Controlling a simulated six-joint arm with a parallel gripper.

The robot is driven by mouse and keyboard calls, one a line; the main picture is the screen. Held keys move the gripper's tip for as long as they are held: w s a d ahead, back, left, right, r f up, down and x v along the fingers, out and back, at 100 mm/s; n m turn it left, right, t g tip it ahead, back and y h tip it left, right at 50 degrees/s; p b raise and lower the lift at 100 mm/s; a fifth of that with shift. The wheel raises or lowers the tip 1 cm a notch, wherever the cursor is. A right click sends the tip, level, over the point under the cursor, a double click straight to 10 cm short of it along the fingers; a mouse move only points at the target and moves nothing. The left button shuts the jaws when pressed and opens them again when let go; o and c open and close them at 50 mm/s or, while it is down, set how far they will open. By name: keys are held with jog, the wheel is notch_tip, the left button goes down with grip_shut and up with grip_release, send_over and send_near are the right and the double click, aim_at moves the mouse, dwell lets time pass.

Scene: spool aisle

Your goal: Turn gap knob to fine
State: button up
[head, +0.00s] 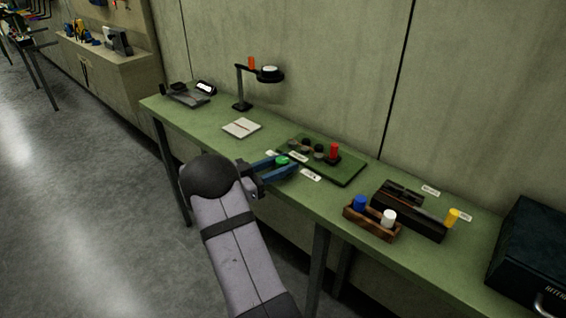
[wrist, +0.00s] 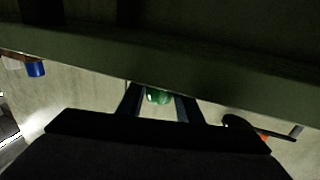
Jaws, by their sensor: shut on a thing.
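My gripper (head: 281,165) is over the green mat near the table's left middle, its blue fingers shut on a green spool-like piece (head: 282,161). The green piece also shows between the two fingers in the wrist view (wrist: 158,96). A long dark device (head: 408,210) stands to the right. A yellow round piece (head: 452,217) is at its right end, with one white label (head: 465,217) beside it and another (head: 430,190) behind. The label text is too small to read. I cannot tell for sure which part is the gap knob. My gripper is well left of the yellow piece.
A red spool (head: 334,152) and several dark round pieces stand on the green mat (head: 344,176). A wooden holder (head: 372,226) with blue and white spools sits before the dark device. A dark box (head: 535,250) is far right.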

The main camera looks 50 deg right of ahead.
aim_at(276, 167)
jog(key=shift+m+g, duration=0.3)
jog(key=shift+g, duration=0.1)
jog(key=o, duration=1)
jog(key=shift+o, duration=0.2)
jog(key=shift+v, duration=3.65)
jog(key=shift+w+r, duration=0.15)
